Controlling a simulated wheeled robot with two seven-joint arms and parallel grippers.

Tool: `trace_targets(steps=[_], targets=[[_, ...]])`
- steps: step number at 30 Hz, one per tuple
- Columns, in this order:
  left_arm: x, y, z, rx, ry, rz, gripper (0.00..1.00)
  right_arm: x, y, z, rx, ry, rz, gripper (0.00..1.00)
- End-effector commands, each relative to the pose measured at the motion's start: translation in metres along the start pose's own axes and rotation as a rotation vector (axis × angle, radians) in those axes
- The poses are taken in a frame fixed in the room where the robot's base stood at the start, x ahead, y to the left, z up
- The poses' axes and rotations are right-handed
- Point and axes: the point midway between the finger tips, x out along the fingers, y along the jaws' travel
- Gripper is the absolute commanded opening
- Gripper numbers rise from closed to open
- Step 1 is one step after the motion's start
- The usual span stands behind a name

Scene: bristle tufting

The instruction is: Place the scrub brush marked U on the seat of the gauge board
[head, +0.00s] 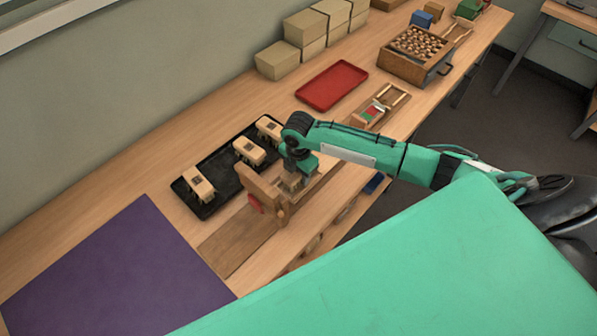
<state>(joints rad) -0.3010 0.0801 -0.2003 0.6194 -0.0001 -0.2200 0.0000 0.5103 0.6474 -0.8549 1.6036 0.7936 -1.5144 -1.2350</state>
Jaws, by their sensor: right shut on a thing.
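Three wooden scrub brushes with dark square marks stand in a black tray: one at the left (198,184), one in the middle (249,151) and one at the far right end (268,128). Their letters are too small to read. My right gripper (293,180) points down at a wooden fixture (258,189) right of the tray. It is shut on a small pale thing, mostly hidden; I cannot tell if it is a brush. A wooden board with a red, white and green strip (382,106), probably the gauge board, lies farther back. My left gripper is not in view.
The black tray (215,205) lies beside a purple mat (125,270). A red tray (332,85) and stacked boxes (277,60) are behind. A wooden crate of round pieces (410,65) stands at the back right. The wood between the black and red trays is clear.

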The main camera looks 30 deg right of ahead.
Motion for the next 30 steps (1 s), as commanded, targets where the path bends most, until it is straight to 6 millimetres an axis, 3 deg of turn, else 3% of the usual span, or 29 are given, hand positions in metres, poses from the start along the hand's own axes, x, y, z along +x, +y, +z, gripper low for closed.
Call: trace_targets(steps=[5,6,9,20,23,30], targets=[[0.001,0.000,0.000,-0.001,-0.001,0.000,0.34,0.002,0.000,0.000,0.000,0.000,0.000,0.20],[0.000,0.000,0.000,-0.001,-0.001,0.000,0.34,0.003,0.000,0.000,0.000,0.000,0.000,0.46],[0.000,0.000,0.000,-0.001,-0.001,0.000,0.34,0.002,0.000,0.000,0.000,0.000,0.000,0.63],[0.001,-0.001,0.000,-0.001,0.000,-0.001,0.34,-0.003,0.000,0.000,0.001,0.000,0.001,0.63],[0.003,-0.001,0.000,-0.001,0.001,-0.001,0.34,-0.015,0.001,0.001,0.001,-0.001,0.003,0.63],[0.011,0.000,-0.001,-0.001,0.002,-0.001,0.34,-0.066,0.001,0.001,0.000,-0.001,0.005,0.63]])
